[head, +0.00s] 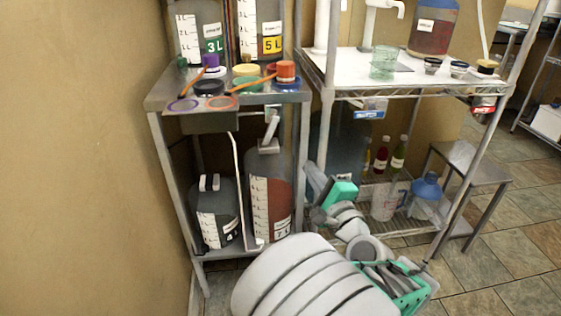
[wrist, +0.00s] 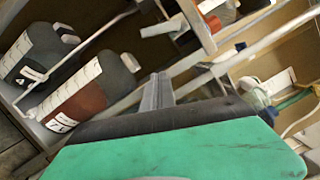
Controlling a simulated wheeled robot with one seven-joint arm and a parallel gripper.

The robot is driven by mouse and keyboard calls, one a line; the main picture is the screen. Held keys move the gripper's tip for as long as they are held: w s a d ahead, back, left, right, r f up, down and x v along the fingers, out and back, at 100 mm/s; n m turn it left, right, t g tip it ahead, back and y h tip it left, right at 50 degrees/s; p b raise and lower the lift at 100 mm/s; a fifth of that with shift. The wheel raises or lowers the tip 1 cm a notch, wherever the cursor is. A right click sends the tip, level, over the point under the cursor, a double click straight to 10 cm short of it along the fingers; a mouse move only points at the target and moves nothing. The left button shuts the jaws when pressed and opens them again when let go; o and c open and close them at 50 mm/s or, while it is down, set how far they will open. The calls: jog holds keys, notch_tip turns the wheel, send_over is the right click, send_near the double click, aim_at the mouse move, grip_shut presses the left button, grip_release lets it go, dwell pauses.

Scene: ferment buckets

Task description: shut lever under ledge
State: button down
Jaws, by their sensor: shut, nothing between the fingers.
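A light grey lever (head: 271,128) hangs tilted beneath the metal table's ledge, above the 7 L vessel (head: 270,195). In the wrist view the lever (wrist: 163,27) sticks out to the left from under the ledge, near the top. My gripper (head: 313,178) is right of the 7 L vessel and lower than the lever in the head view; its fingertips are hard to make out there. In the wrist view the fingers of my gripper (wrist: 157,90) are together and empty, pointing up the picture, apart from the lever. The lever's pivot is not clear.
A 4 L vessel (head: 216,212) stands left of the 7 L one on the lower shelf. A thin pale rod (head: 238,185) runs down before them. Table posts and a wire rack (head: 340,90) with bottles flank my arm on the right.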

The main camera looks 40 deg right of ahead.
aim_at(270, 129)
jog(key=shift+r, duration=0.15)
jog(key=w+r+p, duration=0.2)
jog(key=w, duration=0.9)
jog(key=shift+w+d, duration=0.2)
jog(key=shift+w, duration=0.05)
jog(key=shift+w+r+p, duration=0.1)
jog(key=shift+p, duration=0.35)
